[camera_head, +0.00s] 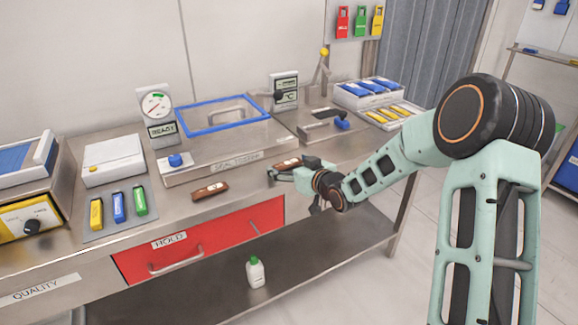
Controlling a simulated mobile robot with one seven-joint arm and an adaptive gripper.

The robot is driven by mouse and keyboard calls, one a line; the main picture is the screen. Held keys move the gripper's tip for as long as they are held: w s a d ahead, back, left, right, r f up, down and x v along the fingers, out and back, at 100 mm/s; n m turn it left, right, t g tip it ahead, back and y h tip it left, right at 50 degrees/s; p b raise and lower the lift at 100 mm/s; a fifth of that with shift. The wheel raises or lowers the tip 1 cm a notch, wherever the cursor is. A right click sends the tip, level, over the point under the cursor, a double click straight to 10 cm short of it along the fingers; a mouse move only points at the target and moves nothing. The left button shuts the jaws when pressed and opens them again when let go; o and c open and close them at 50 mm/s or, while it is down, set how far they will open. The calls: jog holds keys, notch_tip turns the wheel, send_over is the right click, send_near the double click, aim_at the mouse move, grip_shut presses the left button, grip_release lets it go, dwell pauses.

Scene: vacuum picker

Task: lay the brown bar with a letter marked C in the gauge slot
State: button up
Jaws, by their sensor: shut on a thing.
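A brown bar (287,164) with a pale mark is at my gripper (279,174), near the bench's front edge. My gripper is shut on this bar, reaching in from the right. A second brown bar (210,191) with a pale mark lies on the bench to the left, above the red drawer. The letters on both bars are too small to read. I cannot tell for certain which fixture holds the gauge slot. A block with a dark top bar and a blue part (323,125) stands on the bench behind and right of my gripper.
A steel unit with a blue-framed lid (223,117) stands behind the bars. A round dial (155,103) is at its left. Yellow, blue and green pieces (118,206) lie left. A tray of blue and yellow pieces (374,95) stands right. A red drawer (200,243) is below.

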jog(key=shift+f+b, duration=0.3)
jog(key=shift+b, duration=0.05)
jog(key=o, duration=1.1)
jog(key=shift+r+p, duration=0.25)
jog(key=shift+p, duration=0.35)
